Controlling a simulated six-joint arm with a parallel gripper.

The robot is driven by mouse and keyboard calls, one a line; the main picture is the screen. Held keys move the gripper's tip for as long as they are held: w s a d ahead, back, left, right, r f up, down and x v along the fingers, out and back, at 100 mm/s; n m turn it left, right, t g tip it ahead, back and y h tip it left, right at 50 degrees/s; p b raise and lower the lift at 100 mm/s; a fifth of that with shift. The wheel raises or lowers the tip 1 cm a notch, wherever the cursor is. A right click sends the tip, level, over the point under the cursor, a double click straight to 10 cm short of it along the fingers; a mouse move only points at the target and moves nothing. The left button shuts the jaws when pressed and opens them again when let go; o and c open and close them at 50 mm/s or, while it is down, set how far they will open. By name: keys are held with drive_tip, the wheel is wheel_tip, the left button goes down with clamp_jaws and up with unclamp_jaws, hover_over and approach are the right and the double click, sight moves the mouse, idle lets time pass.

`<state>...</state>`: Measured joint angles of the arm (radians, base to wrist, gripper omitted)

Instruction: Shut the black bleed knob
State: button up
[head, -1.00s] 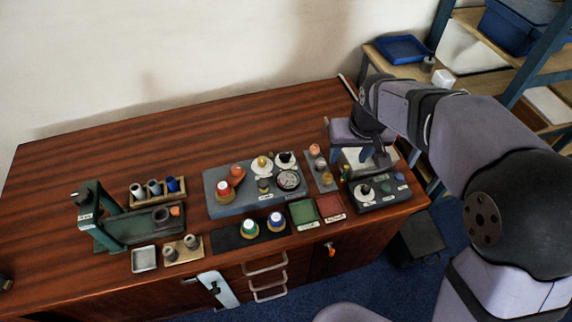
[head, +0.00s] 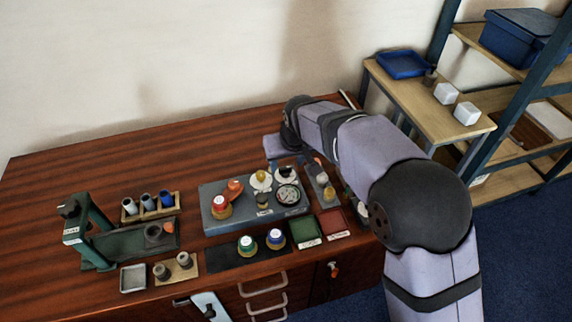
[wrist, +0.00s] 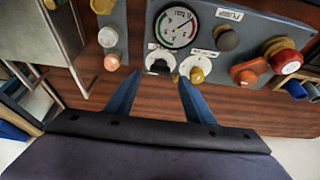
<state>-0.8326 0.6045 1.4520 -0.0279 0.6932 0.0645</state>
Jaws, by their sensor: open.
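The black bleed knob (wrist: 159,66) sits on a white round dial on the grey manifold panel (wrist: 205,12). In the head view the knob (head: 286,174) is at the panel's back right, just below my gripper. My gripper (wrist: 158,82) is open and empty in the wrist view, its two blue fingers apart. The fingertips point at the panel edge; the black knob appears between them, nearer the left finger. I cannot tell the gap in depth. A yellow knob (wrist: 196,75) on its own white dial is close beside the right fingertip.
The gauge (wrist: 176,26) is beyond the two dials. An orange handle (wrist: 247,76) and a red-and-white capped knob (wrist: 288,61) are to the right in the wrist view. A narrow grey plate (head: 327,201) with pegs is beside the panel. The table behind the panel (head: 190,150) is clear.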

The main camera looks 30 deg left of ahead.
sight(285, 168)
drive_tip(key=shift+x, duration=1.65)
drive_tip(key=shift+c, duration=0.5)
drive_tip(key=c, duration=0.9)
drive_tip(key=shift+c, duration=0.2)
